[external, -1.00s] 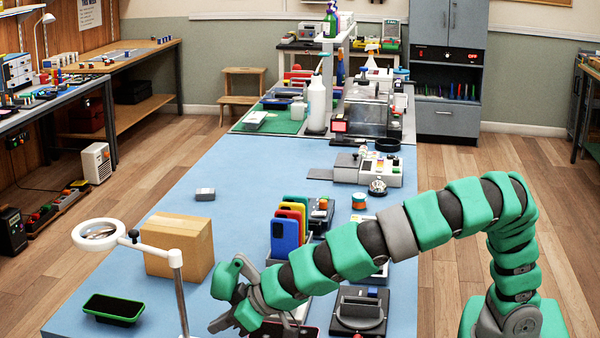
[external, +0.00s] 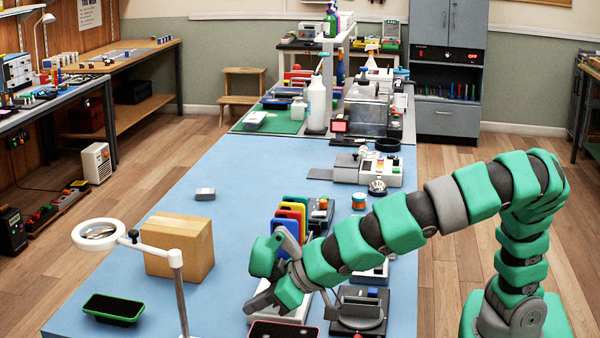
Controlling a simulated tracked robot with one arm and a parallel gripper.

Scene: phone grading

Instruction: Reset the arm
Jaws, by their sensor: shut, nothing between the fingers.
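My gripper (external: 252,306) is at the end of my green and grey arm, above the front part of the blue table (external: 215,265). It is shut and holds nothing. A phone with a pink-red rim (external: 283,329) lies below and just right of the fingertips, cut by the picture's bottom edge. My forearm reaches in from the right and hides part of the row of coloured phones (external: 290,215) behind it.
A cardboard box (external: 178,246) stands left of my gripper. A green-rimmed phone (external: 113,308) lies at the front left. A dark fixture (external: 358,310) sits right of my gripper.

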